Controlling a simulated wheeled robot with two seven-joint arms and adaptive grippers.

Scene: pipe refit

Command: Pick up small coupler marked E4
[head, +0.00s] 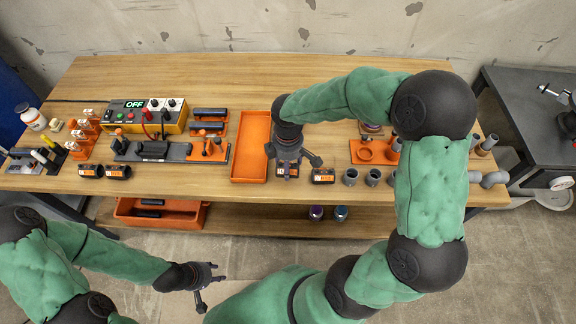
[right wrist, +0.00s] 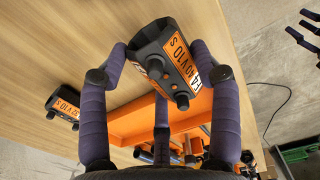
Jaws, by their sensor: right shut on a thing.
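My right gripper (right wrist: 160,58) is shut on a small black coupler (right wrist: 168,52) with an orange label reading 40 V 10 S and two short stubs. A white mark on its side is partly readable and looks like E4. In the head view the right gripper (head: 288,160) is over the table's front edge, with the coupler (head: 288,172) below it, mostly hidden. I cannot tell whether it touches the table. A similar coupler (right wrist: 63,107) lies beside it, also in the head view (head: 323,176). My left gripper (head: 206,286) is open and empty, in front of the table.
An empty orange tray (head: 250,147) is left of the right gripper. Grey pipe fittings (head: 372,178) stand to the right. A control box (head: 150,112) showing OFF stands behind. The back of the table is clear.

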